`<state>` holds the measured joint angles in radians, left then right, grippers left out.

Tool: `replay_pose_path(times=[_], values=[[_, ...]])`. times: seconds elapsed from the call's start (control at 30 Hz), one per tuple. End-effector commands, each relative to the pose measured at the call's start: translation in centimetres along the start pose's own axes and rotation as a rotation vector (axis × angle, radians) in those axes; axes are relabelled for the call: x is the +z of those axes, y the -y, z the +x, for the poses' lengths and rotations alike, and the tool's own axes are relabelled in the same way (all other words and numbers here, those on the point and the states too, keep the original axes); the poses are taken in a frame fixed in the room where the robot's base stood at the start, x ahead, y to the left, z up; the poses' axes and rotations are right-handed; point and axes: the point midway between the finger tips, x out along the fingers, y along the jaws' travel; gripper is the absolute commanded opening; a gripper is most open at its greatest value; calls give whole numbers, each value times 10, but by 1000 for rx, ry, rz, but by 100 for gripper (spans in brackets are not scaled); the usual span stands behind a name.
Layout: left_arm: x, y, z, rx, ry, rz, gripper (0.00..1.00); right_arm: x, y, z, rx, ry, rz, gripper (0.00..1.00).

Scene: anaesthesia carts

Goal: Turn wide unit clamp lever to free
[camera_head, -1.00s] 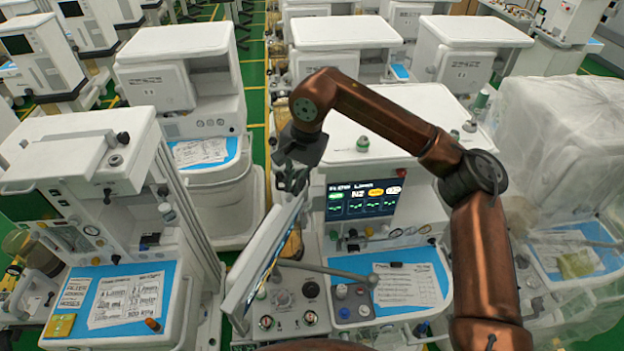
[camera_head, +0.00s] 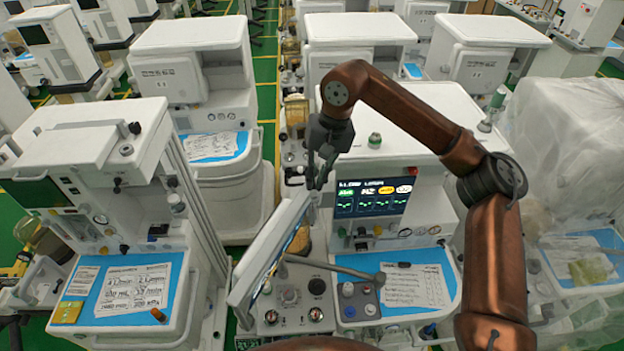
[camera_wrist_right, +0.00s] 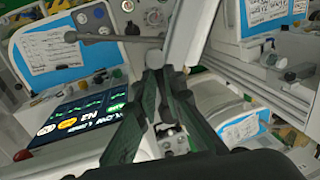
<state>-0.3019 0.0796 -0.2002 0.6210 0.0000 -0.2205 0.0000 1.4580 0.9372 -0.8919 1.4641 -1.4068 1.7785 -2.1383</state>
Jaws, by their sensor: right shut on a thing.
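The wide unit (camera_head: 440,110) is the white cart in the middle, with a dark "FLOW" screen that also shows in the wrist view (camera_wrist_right: 85,115). My right gripper (camera_head: 318,182) is beside that screen's left edge, above the top corner of a tilted white panel (camera_head: 262,255). In the wrist view its dark fingers (camera_wrist_right: 157,68) come together on a small grey part (camera_wrist_right: 154,58) beside the panel (camera_wrist_right: 188,35). The fingers hide much of this part, and I cannot tell surely that it is the clamp lever. My left gripper is not in view.
A grey bar (camera_head: 330,268) runs from the tilted panel over the unit's knobs. A white cart (camera_head: 75,150) stands at left, and a plastic-covered one (camera_head: 580,140) at right. A green floor aisle (camera_head: 266,95) lies behind, between the carts.

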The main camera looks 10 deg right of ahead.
Motion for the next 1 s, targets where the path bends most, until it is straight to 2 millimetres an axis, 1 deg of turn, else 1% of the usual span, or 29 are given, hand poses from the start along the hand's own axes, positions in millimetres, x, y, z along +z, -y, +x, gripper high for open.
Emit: replay_pose_path(times=[0.03, 0.3, 0.33, 0.57, 0.87, 0.97, 1.0], values=[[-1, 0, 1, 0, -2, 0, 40, 6, -2, 8, 12, 22, -11, 0], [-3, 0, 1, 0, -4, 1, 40, 6, -2, 8, 12, 22, -11, 0], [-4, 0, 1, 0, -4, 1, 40, 6, -2, 8, 12, 22, -11, 11], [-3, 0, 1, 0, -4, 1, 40, 3, -2, 5, 8, 14, -6, 27], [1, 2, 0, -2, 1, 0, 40, 1, -1, 1, 5, 7, -2, 27], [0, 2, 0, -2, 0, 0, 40, 1, -1, -7, 4, 5, -1, 27], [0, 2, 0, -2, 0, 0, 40, 1, -1, -12, 4, 5, -1, 27]])
